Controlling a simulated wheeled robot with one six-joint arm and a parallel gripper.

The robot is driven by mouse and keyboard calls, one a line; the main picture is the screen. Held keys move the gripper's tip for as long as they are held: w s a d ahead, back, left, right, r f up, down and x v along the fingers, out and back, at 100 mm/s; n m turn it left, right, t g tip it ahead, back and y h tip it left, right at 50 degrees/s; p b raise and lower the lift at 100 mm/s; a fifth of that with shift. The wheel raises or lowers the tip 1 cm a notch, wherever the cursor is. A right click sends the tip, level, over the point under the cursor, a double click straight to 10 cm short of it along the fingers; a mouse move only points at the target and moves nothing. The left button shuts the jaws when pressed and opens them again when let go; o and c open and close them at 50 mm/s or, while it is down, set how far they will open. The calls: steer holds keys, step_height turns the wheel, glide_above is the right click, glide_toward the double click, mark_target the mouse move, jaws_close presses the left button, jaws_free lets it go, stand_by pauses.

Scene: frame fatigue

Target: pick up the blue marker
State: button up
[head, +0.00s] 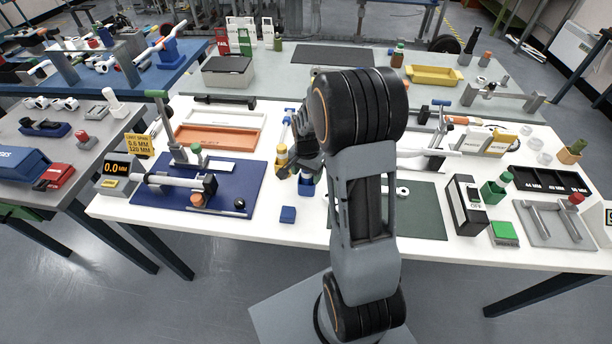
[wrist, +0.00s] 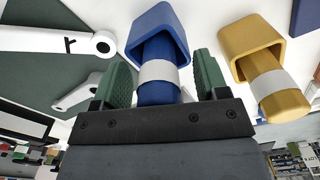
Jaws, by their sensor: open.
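The blue marker (wrist: 158,92) has a pale band and stands in a square blue holder (wrist: 160,25) in the wrist view. My gripper (wrist: 163,75) is open, with one green-padded finger on each side of the marker. I cannot tell whether either pad touches it. A yellow marker (wrist: 284,104) in a yellow holder (wrist: 246,42) is just to the right, outside the fingers. In the head view my gripper (head: 297,168) is over the white table beside the yellow holder (head: 282,158). The blue holder (head: 306,188) shows below it; the marker there is mostly hidden.
A blue block (head: 288,214) lies near the table's front edge. A blue mat (head: 222,196) with a measuring rig is to the left, and an orange tray (head: 217,138) is behind it. A green mat (head: 425,222) is to the right, partly behind my arm.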

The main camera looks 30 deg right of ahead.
steer(key=shift+c, duration=0.3)
steer(key=c, duration=1)
steer(key=shift+o, duration=0.2)
steer(key=shift+r, duration=0.15)
steer(key=shift+r, duration=0.6)
steer(key=s+d+r+b, duration=0.1)
steer(key=s+d+r, duration=0.1)
steer(key=s+r, duration=0.9)
steer(key=shift+s+r, duration=0.3)
steer(key=shift+s, duration=1.15)
